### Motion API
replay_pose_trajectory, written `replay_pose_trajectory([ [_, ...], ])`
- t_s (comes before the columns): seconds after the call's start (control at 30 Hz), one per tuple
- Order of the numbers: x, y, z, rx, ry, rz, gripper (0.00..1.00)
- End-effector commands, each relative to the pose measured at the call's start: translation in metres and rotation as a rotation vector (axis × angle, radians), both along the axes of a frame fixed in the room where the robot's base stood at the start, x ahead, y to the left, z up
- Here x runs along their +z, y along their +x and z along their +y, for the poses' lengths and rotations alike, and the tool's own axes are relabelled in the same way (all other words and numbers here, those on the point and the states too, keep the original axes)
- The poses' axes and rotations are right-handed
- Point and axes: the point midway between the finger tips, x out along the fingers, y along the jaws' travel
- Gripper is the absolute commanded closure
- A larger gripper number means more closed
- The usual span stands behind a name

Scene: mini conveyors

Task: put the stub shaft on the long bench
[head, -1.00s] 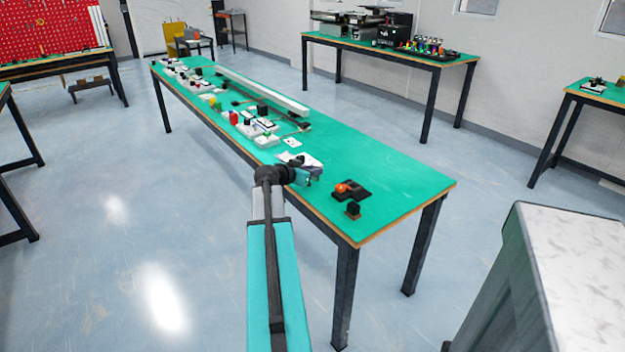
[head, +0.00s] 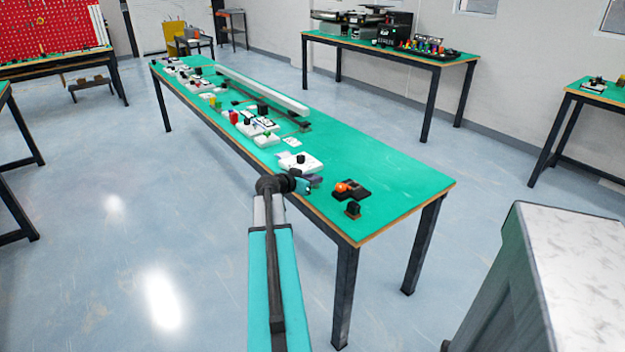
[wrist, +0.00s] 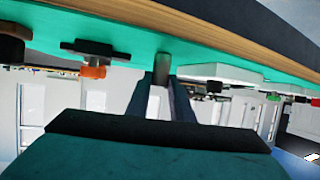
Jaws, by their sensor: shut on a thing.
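The long bench (head: 395,185) has a green top with a wooden edge and dark legs. It runs from the near right to the far left in the head view, and its top also shows upside down in the wrist view (wrist: 215,58). My gripper (wrist: 161,88) is shut on the stub shaft (wrist: 161,70), a short grey cylinder between its fingers. The shaft's end is at or very near the green top; I cannot tell if it touches. In the head view my gripper (head: 306,184) is at the bench's near-left edge, where the shaft cannot be clearly made out.
A white block with a black knob (head: 300,161) lies just beyond my gripper. A dark plate with an orange knob (head: 351,189) and a small black block (head: 353,209) lie to the right. Several small devices and a long conveyor (head: 262,92) fill the far part. The right end is clear.

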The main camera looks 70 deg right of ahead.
Motion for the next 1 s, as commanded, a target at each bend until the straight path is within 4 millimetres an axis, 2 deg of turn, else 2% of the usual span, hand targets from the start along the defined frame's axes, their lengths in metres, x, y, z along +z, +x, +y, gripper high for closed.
replay_pose_trajectory([
  [0.1, -0.002, 0.0, 0.0, 0.0, -0.001, 0.0, 1.0],
  [0.13, -0.002, 0.0, 0.0, 0.0, 0.0, 0.0, 0.78],
  [0.23, -0.002, 0.0, 0.0, 0.0, 0.0, 0.0, 0.61],
  [0.77, 0.002, 0.0, 0.0, 0.0, 0.0, 0.0, 0.61],
  [1.0, 0.01, 0.006, 0.023, 0.003, -0.001, -0.001, 0.61],
])
